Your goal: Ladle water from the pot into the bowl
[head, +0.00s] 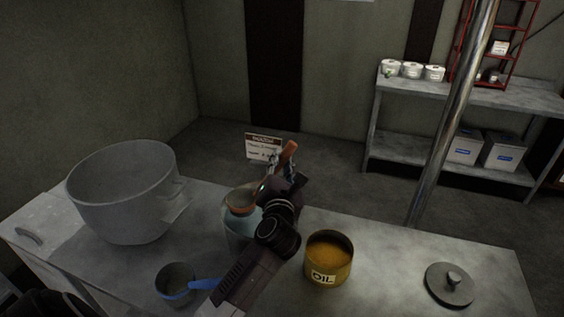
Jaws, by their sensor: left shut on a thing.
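A large grey metal pot (125,195) stands at the left of the table. No water can be made out inside it. My left gripper (281,164) is above the middle of the table, shut on an orange-brown handle (289,150). My gripper and arm hide the rest of the held thing, so I cannot tell if it is the ladle. A rounded vessel (241,207), teal with a brown top, is partly hidden just left of my arm. I cannot tell if it is the bowl. My right gripper is not in view.
A small grey pan (173,274) with a blue handle lies at the front. A yellow OIL tin (325,277) and a round lid (450,284) are to the right on the table (405,255). A sign (263,146) shows behind. A shelf (480,98) stands at the back right.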

